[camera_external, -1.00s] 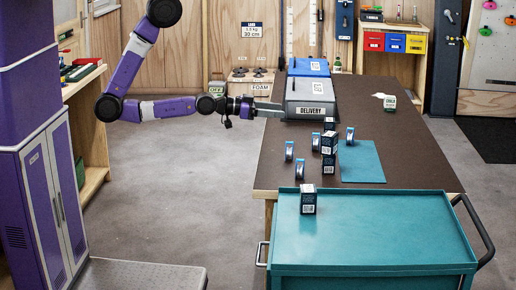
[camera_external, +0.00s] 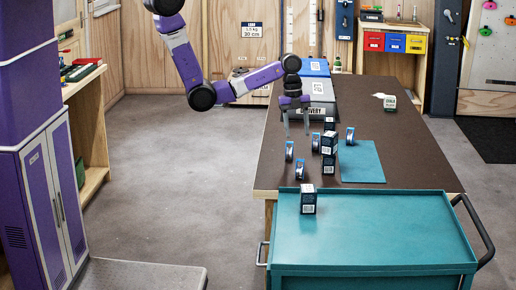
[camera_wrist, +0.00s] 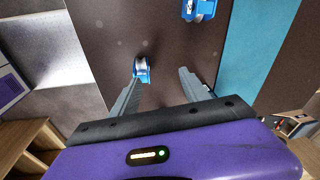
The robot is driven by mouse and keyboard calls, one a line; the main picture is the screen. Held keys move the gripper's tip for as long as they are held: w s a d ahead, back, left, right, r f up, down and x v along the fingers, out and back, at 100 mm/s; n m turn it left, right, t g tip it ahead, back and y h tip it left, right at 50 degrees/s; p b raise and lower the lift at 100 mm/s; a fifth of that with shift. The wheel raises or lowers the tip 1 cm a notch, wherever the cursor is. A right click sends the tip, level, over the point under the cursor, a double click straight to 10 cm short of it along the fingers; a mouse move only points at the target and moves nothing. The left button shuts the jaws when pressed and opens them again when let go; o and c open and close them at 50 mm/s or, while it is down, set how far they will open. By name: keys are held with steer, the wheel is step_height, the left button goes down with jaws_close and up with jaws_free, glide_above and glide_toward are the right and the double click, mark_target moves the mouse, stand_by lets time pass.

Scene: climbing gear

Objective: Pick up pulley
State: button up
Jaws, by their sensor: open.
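Several small blue pulleys with pale wheels stand on the dark brown table (camera_external: 410,140). One pulley (camera_external: 289,150) is near the table's left edge, another (camera_external: 300,169) is nearer the front, and others (camera_external: 316,143) (camera_external: 350,135) are further right. My gripper (camera_external: 296,132) points down over the left part of the table, open and empty. In the wrist view, one pulley (camera_wrist: 141,71) shows just beyond the left fingertip, and a second pulley (camera_wrist: 198,9) is at the top edge. I cannot tell exactly how high the fingers are above the table.
A stack of dark boxes (camera_external: 329,156) stands beside the pulleys, by a teal mat (camera_external: 362,163). A grey delivery bin (camera_external: 322,91) is behind my gripper. A teal cart (camera_external: 380,235) with one dark box (camera_external: 308,200) is at the front. The table's right side is mostly clear.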

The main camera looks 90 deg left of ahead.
mark_target(289, 142)
steer(key=s+m, duration=0.1)
steer(key=s+g, duration=0.1)
steer(key=shift+s+d+f+m, duration=0.1)
steer(key=shift+s+d+m, duration=0.25)
steer(key=shift+s+m, duration=0.05)
steer(key=shift+s+f, duration=0.1)
steer(key=f+b, duration=0.2)
steer(key=shift+d+f+b, duration=0.2)
steer(key=shift+f+b, duration=0.05)
steer(key=shift+b, duration=0.1)
steer(key=shift+w+d+f+p, duration=0.1)
steer(key=shift+d+f+p, duration=0.05)
steer(key=shift+f, duration=0.7)
steer(key=shift+w+d+f+p, duration=0.1)
steer(key=shift+f+p, duration=0.1)
steer(key=shift+f, duration=0.65)
steer(key=shift+d+f+p, duration=0.15)
steer(key=shift+f, duration=0.7)
steer(key=shift+c, duration=0.4)
jaws_close()
